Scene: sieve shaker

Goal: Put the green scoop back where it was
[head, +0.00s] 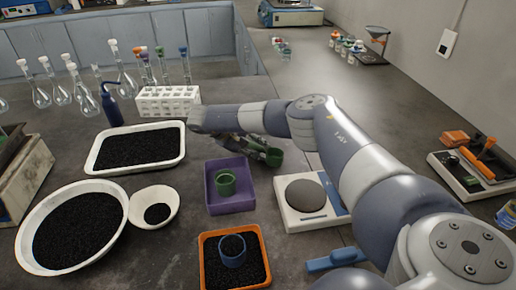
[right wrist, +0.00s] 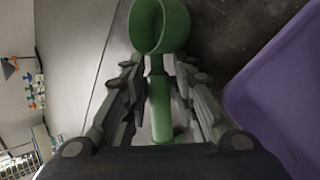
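The fingers look closed on the handle. The purple tray (head: 244,202) holds another green cup-shaped thing (head: 226,184). The purple tray (right wrist: 275,95) also fills the right side of the wrist view. My left gripper is not in view.
A scale (head: 318,215) stands right of the purple tray. An orange tray (head: 205,262) with dark grains and a blue cup (head: 232,252) is in front. White tray (head: 181,158), large bowl (head: 32,252) and small bowl (head: 172,210) stand left. A white rack (head: 168,101) is behind.

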